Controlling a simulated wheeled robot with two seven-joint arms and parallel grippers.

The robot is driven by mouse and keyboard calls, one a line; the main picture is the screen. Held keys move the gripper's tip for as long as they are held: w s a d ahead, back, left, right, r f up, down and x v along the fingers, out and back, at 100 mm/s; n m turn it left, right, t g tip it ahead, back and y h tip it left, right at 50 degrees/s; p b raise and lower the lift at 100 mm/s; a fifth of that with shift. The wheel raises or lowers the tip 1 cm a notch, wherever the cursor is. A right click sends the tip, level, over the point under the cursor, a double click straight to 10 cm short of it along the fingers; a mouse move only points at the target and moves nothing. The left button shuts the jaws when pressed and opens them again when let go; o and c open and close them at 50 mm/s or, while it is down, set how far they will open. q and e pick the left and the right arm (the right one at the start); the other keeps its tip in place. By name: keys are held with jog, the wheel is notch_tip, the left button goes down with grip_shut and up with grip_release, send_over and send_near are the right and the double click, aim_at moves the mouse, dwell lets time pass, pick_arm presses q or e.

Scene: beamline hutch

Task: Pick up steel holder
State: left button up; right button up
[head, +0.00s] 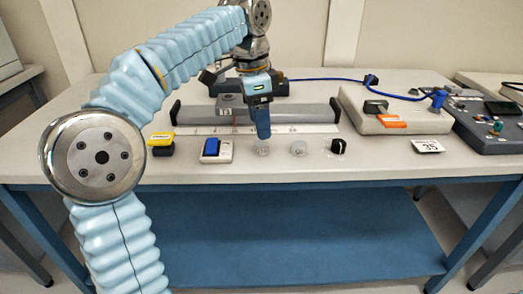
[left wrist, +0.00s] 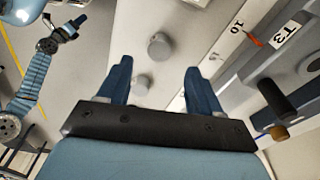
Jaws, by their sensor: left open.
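Two small round grey metal pieces stand on the table, and I cannot tell which is the steel holder. In the head view one (head: 262,151) is right at the tip of my left gripper (head: 263,136), and the other (head: 298,148) is just to its right. In the left wrist view a grey piece (left wrist: 160,46) lies beyond the fingertips, and another (left wrist: 142,84) lies between the open fingers (left wrist: 159,70). The left gripper points down, open and empty; contact cannot be told. My right gripper is not in view.
A black knob-like piece (head: 338,146) stands to the right. A white-and-blue block (head: 217,150) and a yellow-and-black item (head: 161,144) stand to the left. Behind are a grey rail (head: 300,113) and a beige box (head: 395,117). The table's front edge is close.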

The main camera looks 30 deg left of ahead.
aim_at(262, 143)
pick_arm(q)
notch_tip(262, 143, down, 5)
jog(key=shift+d+f+b, duration=0.1)
jog(key=shift+b, duration=0.4)
jog(key=c, duration=1.1)
jog(key=shift+r, duration=0.6)
jog(key=shift+c, duration=0.2)
jog(key=s+d+r+p, duration=0.1)
jog(key=s+d+r, duration=0.7)
jog(key=s+r, duration=0.3)
jog(key=shift+s+r, duration=0.2)
jog(key=shift+r, duration=0.3)
